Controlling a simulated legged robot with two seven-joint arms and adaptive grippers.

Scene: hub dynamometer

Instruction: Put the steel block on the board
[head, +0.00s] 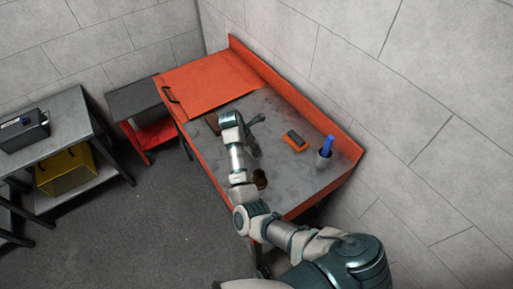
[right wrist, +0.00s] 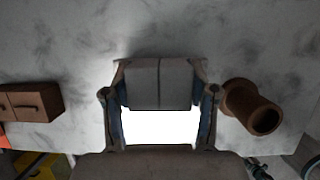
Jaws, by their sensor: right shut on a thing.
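My right gripper (head: 258,118) is over the middle of the grey bench top. In the right wrist view its fingers (right wrist: 160,90) stand on either side of a grey block (right wrist: 145,85) with a thin upright seam. I take it for the steel block; the head view does not show it clearly. A wide flat orange panel (head: 210,82) lies at the bench's far left end. A small orange piece with a dark grey top (head: 295,143) lies right of my gripper. I cannot tell for certain which of these is the board. My left gripper is not in view.
A brown cylinder (right wrist: 255,112) and a brown block (right wrist: 28,102) are on either side of my gripper. An orange rim (head: 300,98) runs along the wall. Grey bench top lies clear between them.

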